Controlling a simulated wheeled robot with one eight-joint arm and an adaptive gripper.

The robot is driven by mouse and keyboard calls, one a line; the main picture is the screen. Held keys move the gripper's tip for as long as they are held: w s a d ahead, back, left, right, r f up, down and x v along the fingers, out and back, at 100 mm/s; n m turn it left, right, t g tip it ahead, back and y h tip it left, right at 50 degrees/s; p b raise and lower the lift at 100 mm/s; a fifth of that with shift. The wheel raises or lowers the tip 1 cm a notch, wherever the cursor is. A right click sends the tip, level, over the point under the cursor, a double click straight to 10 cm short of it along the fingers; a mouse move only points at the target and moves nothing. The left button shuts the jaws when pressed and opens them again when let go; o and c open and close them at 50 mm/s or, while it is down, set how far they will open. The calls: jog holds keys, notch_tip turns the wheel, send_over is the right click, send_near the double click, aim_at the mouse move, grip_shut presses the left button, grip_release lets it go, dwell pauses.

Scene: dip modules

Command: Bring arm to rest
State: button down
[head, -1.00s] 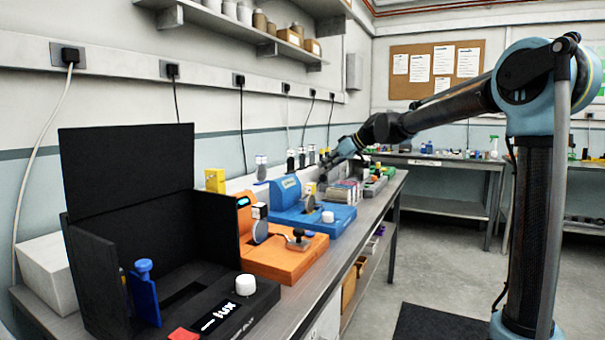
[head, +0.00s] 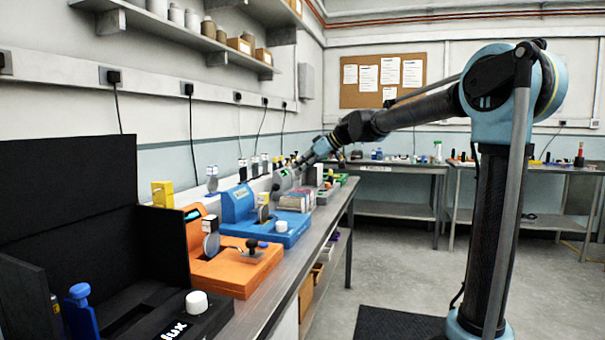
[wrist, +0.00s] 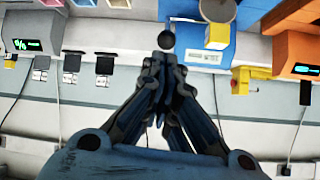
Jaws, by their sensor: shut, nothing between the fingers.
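My arm (head: 420,110) reaches from its column at the right over toward the bench at the left. My gripper (head: 300,163) is small in the head view, above the far part of the bench, near the grey module behind the blue one. In the wrist view my gripper (wrist: 160,65) points up the picture with its fingers together and nothing between them. The blue module (wrist: 208,50) and the orange module (wrist: 295,50) show beyond the fingers. In the head view the blue module (head: 280,233) and the orange module (head: 235,270) stand on the bench.
A black module with a tall lid (head: 70,190) stands nearest at the left. A yellow block (head: 162,194) stands behind the orange module. A shelf (head: 190,38) with jars and boxes runs along the wall above.

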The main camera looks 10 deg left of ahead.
jog(key=s+d+f+m+h, duration=0.1)
jog(key=s+d+f+m, duration=0.15)
jog(key=d, duration=0.45)
jog(key=s+d+f+m+h, duration=0.1)
jog(key=s+d+f, duration=0.3)
jog(key=d, duration=0.3)
jog(key=s+d+f+m+h, duration=0.4)
jog(key=s+d+f+m, duration=0.1)
jog(key=s+d+f, duration=0.8)
jog(key=s+d+f+m+h, duration=0.4)
jog(key=s+d+f+m, duration=0.2)
jog(key=s+d+f, duration=0.7)
jog(key=d+f, duration=0.1)
jog(key=d, duration=0.3)
jog(key=shift+s+d+f+t, duration=0.25)
jog(key=shift+s+d+t, duration=0.05)
jog(key=shift+d, duration=0.05)
jog(key=shift+w+f, duration=0.2)
jog(key=shift+w, duration=0.25)
